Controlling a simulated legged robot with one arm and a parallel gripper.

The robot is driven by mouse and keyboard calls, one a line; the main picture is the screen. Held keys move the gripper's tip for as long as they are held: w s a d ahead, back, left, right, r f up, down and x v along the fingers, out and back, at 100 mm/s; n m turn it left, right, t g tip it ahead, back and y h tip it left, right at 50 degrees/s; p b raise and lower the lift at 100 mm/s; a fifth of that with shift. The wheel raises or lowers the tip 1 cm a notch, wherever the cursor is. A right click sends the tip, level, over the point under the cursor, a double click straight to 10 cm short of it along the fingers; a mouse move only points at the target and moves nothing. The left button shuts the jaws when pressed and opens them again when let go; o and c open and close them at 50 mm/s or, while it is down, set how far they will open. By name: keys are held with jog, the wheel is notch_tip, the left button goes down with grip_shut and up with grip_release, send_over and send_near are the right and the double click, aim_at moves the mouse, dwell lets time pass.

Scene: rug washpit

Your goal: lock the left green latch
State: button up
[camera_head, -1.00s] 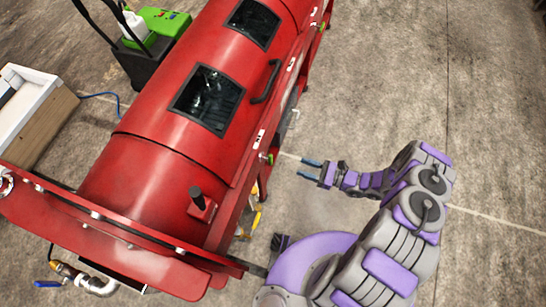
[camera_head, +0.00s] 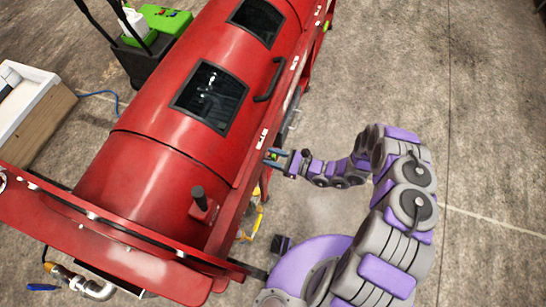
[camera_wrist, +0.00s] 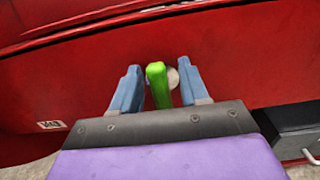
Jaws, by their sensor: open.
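The left green latch (camera_wrist: 158,84) is a short bright green handle on a round pale mount on the red machine's side. In the wrist view it stands upright between the two blue fingers of my gripper (camera_wrist: 160,90). The fingers are open, with a gap on each side of the latch. In the head view my gripper (camera_head: 272,157) is at the machine's right side, and the latch is mostly hidden by the fingers there. Another green latch (camera_head: 326,26) shows farther up the same side.
The red drum machine (camera_head: 150,150) has dark windows, a black handle (camera_head: 268,82) and a front flange. Yellow-handled fittings (camera_head: 252,222) sit low on its right side. The concrete floor at right is clear.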

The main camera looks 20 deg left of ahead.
jog(key=shift+c, duration=0.2)
jog(key=shift+d, duration=0.2)
jog(key=c, duration=0.3)
grip_shut()
